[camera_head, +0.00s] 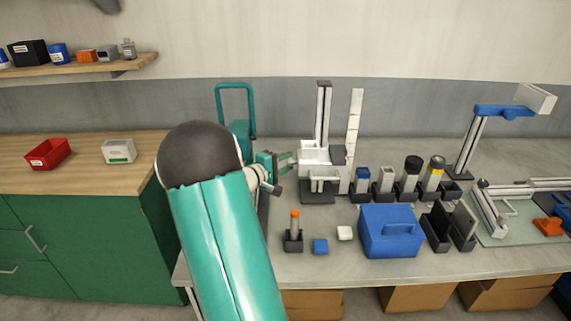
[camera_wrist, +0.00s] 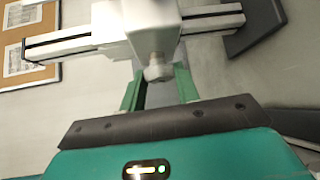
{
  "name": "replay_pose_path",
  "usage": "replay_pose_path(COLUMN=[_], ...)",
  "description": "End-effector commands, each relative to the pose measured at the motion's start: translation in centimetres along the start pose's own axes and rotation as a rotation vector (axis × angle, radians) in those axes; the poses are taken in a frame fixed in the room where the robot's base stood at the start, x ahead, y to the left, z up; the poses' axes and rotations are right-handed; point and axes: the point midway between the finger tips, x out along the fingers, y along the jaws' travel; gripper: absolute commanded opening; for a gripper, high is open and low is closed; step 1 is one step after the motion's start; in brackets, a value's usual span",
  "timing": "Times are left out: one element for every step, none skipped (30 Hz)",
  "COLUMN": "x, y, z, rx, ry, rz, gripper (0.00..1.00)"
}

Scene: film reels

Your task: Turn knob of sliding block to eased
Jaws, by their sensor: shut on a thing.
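The white sliding block (camera_head: 314,152) sits on an upright post (camera_head: 323,105) with a dark base, near the back of the grey bench. In the wrist view the sliding block (camera_wrist: 148,25) fills the top middle, on a rail that runs across the picture. Its pale round knob (camera_wrist: 158,69) faces the wrist camera. My gripper (camera_head: 291,160) reaches the block from the left in the head view. In the wrist view its green fingers (camera_wrist: 159,82) stand on both sides of the knob, shut on it. The knob's markings cannot be read, and it is hidden in the head view.
A tall white strip (camera_head: 355,130) stands just right of the post. Several capped containers (camera_head: 410,180) stand further right.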

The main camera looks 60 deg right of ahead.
Motion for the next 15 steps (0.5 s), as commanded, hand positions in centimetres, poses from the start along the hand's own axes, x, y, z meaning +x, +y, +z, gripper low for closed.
replay_pose_path(x=[-0.12,-0.1,-0.09,-0.1,-0.09,-0.08,-0.07,-0.06,-0.05,-0.04,-0.04,-0.03,-0.01,0.0,0.01], y=[0.19,0.25,0.28,0.27,0.3,0.35,0.38,0.4,0.46,0.5,0.5,0.53,0.57,0.58,0.59], z=[-0.09,-0.07,-0.07,-0.09,-0.09,-0.13,-0.11,-0.11,-0.13,-0.16,-0.17,-0.19,-0.21,-0.21,-0.2], rx=[-0.026,-0.045,-0.072,-0.091,-0.112,-0.138,-0.158,-0.177,-0.203,-0.222,-0.241,-0.265,-0.284,-0.3,-0.323], ry=[0.002,0.002,0.002,0.002,0.001,0.002,0.001,0.002,0.002,0.002,0.002,0.003,0.002,0.002,0.001], rz=[-0.03,-0.05,-0.077,-0.098,-0.118,-0.145,-0.165,-0.185,-0.211,-0.23,-0.249,-0.273,-0.291,-0.308,-0.33], gripper=[0.09,0.09,0.09,0.09,0.09,0.09,0.09,0.09,0.09,0.09,0.09,0.09,0.09,0.09,0.09])
